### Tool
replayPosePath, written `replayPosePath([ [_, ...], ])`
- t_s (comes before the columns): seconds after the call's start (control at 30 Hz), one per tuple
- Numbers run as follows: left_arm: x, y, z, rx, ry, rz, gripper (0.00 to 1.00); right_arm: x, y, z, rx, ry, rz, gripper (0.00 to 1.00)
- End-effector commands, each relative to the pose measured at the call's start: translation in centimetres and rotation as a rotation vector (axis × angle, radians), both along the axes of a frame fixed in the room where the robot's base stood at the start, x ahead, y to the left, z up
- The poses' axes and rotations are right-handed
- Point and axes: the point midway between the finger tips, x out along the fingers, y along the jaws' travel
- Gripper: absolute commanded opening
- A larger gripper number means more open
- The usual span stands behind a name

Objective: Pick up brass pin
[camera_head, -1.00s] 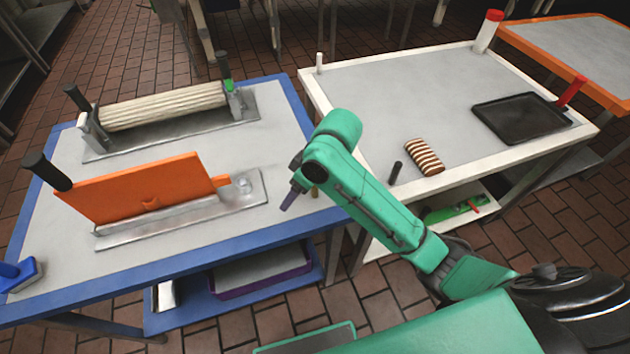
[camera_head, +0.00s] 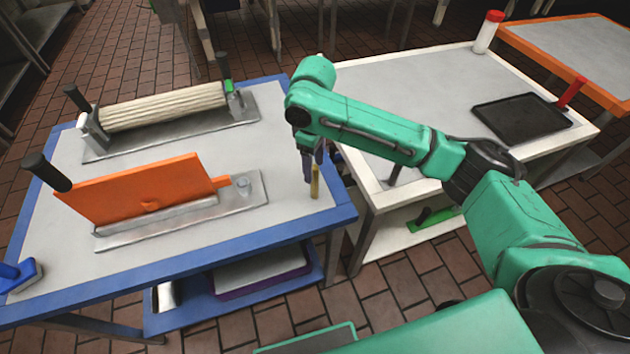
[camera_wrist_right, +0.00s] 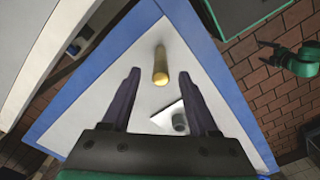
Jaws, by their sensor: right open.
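The brass pin (camera_head: 315,182) stands upright near the right edge of the blue-rimmed table (camera_head: 335,215). In the right wrist view the brass pin (camera_wrist_right: 160,66) lies ahead of the two fingers, in line with the gap between them. My right gripper (camera_head: 312,170) points down just behind the pin, and its fingers partly overlap in the head view. In the right wrist view my right gripper (camera_wrist_right: 160,88) is open with nothing between its fingers. I cannot tell whether a finger touches the pin.
An orange panel (camera_head: 140,188) on a metal base stands left of the pin. A ribbed roller (camera_head: 163,107) sits behind it. A white-rimmed table (camera_head: 385,200) stands close on the right, with a black tray (camera_head: 520,118) on it.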

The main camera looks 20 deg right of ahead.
Motion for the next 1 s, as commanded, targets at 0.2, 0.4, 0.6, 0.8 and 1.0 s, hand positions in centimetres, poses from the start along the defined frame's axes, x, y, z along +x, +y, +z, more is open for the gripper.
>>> replayPosePath([
  [0.2,0.0,0.1,0.7,0.001,0.001,-0.001,1.00,-0.3,-0.2,-3.8,-0.001,0.002,0.001,0.60],
  [0.4,0.0,0.1,0.7,0.001,0.001,-0.001,1.00,-0.2,-0.2,-4.2,0.000,0.000,0.002,0.60],
  [0.6,0.0,0.1,0.7,0.001,0.001,-0.002,1.00,-0.2,-0.2,-4.2,0.000,0.000,0.002,0.00],
  [0.8,0.0,0.1,0.7,0.001,0.001,-0.002,1.00,-0.2,-0.2,-4.2,0.001,-0.001,0.002,0.00],
  [1.0,0.0,0.1,0.7,0.001,0.001,-0.003,1.00,-0.2,-0.2,-4.2,0.001,-0.001,0.002,0.00],
])
